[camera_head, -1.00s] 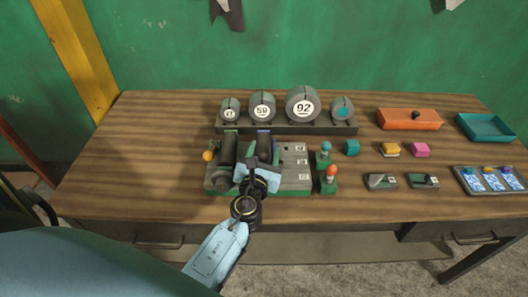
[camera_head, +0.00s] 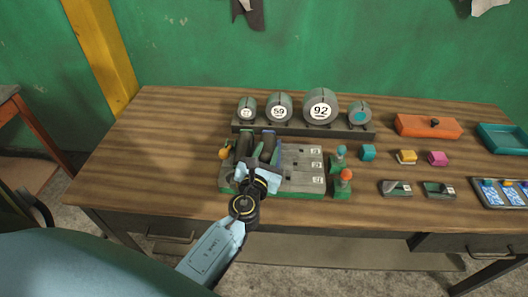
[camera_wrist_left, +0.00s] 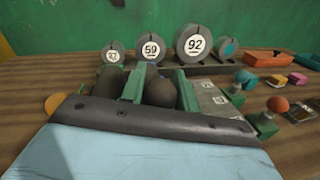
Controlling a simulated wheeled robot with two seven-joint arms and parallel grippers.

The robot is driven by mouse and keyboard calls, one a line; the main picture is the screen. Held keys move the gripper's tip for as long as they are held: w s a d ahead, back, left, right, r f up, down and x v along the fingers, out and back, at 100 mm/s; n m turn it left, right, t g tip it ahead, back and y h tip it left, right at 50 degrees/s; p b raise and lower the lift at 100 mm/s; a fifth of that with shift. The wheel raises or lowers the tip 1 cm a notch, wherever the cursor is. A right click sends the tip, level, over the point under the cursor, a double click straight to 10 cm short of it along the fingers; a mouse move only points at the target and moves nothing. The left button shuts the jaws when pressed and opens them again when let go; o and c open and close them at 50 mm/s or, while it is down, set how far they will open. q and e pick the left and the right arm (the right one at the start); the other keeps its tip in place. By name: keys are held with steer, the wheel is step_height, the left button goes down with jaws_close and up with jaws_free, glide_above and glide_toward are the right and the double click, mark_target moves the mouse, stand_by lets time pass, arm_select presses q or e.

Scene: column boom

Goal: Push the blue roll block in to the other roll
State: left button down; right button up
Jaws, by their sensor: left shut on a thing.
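The roll machine (camera_head: 300,190) has a grey-green base and stands on the bench. It carries a dark roll (camera_head: 244,147) on the left and a second dark roll (camera_head: 265,150) close beside it on the right. The blue roll block (camera_head: 277,156) shows as a blue edge by the right roll; the rest is hidden. My left gripper (camera_head: 258,176) is shut at the front of this block, covering the part it grips. In the left wrist view both rolls (camera_wrist_left: 112,78) show beyond a dark gripper bar, with a narrow gap. Whether they touch is unclear. My right gripper is not in view.
An orange knob (camera_head: 225,153) is at the machine's left. Numbered drums (camera_head: 320,104) stand on a rack behind. Levers with a teal knob (camera_head: 341,150) and an orange knob (camera_head: 346,174) are at the right. Small blocks (camera_head: 406,157) and trays lie further right. The bench's left is clear.

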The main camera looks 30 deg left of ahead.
arm_select(q)
steer(key=shift+d, duration=0.15)
steer(key=c, duration=1.1)
jaws_free()
steer(key=shift+o, duration=0.2)
steer(key=b+v, duration=0.2)
steer(key=v, duration=1.1)
steer(key=shift+s, duration=0.2)
